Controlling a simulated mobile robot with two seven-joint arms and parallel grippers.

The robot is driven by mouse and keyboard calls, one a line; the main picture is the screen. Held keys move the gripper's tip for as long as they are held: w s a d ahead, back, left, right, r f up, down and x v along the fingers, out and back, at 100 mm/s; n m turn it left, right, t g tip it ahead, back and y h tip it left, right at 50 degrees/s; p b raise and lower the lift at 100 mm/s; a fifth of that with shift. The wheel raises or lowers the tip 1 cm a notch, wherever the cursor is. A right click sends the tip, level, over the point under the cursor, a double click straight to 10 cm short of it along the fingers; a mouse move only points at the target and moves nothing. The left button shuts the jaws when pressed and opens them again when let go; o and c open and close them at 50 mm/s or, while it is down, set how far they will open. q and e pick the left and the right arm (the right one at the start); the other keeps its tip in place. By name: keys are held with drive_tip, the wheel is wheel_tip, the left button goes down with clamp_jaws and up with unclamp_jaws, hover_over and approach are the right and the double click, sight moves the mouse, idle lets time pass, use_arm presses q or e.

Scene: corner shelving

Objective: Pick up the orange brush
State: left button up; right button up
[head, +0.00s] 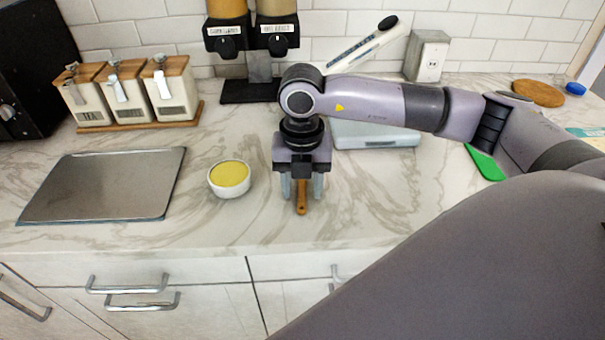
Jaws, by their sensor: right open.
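The orange brush (302,203) lies on the marble counter, and only its narrow orange-brown handle end shows. The rest of it is hidden behind my right gripper. My right gripper (302,192) points down right over the brush, with its two grey fingers apart, one on each side of the handle. It is open, and I cannot tell whether a finger touches the brush. My left gripper is not in view.
A white bowl with yellow contents (229,179) stands just left of the gripper. A metal tray (104,184) lies farther left. A pale scale-like box (375,135) and a green board (485,163) are to the right. Canisters (121,95) and dispensers (252,38) stand behind.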

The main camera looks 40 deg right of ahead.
drive_tip(key=shift+f, duration=0.15)
clamp_jaws()
idle(0.4)
